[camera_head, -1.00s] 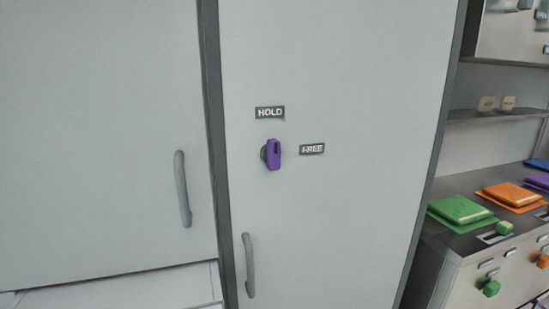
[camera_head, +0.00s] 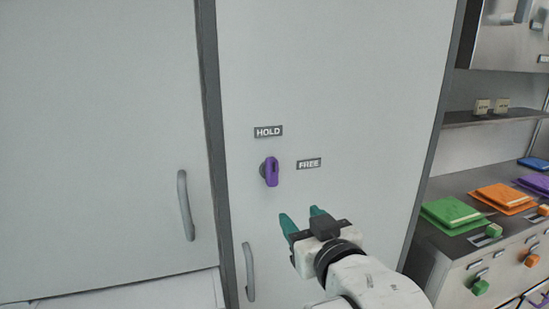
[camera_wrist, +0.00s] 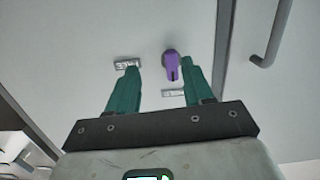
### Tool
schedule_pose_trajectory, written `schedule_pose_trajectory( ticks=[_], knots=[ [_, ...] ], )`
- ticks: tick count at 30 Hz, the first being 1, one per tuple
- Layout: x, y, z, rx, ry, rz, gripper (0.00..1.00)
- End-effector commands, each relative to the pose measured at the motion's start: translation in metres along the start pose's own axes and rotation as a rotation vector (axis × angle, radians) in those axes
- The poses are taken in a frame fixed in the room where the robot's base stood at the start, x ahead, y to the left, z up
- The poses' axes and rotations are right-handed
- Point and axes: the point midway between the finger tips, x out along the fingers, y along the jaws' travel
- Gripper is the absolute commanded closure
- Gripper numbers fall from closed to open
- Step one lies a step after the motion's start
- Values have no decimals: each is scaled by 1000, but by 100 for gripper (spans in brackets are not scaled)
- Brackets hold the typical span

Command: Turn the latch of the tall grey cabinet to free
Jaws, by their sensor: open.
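The purple latch (camera_head: 269,171) is mounted on the door of the tall grey cabinet (camera_head: 340,80). Its handle stands roughly upright, below the HOLD label (camera_head: 268,132) and left of the FREE label (camera_head: 309,163). My gripper (camera_head: 302,214), with teal fingers, is below and slightly right of the latch, apart from it, open and empty. In the wrist view, the latch (camera_wrist: 171,66) shows beyond the fingertips of my gripper (camera_wrist: 160,65), nearer the right-hand finger.
A grey door handle (camera_head: 249,271) is at lower left of the same door. Another handle (camera_head: 185,205) is on the neighbouring left door.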

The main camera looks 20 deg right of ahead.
Motion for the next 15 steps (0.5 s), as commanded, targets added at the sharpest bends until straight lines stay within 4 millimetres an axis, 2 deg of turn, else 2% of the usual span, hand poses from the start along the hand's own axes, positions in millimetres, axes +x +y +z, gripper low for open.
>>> schedule_pose_trajectory(
  ticks=[1,4,10,15],
  knots=[
    [-1,-7,-23,24,46,-4,49],
    [-3,-12,-44,50,100,-2,49],
    [4,-14,-56,63,126,1,49],
    [29,-13,-59,64,122,1,49]
  ],
)
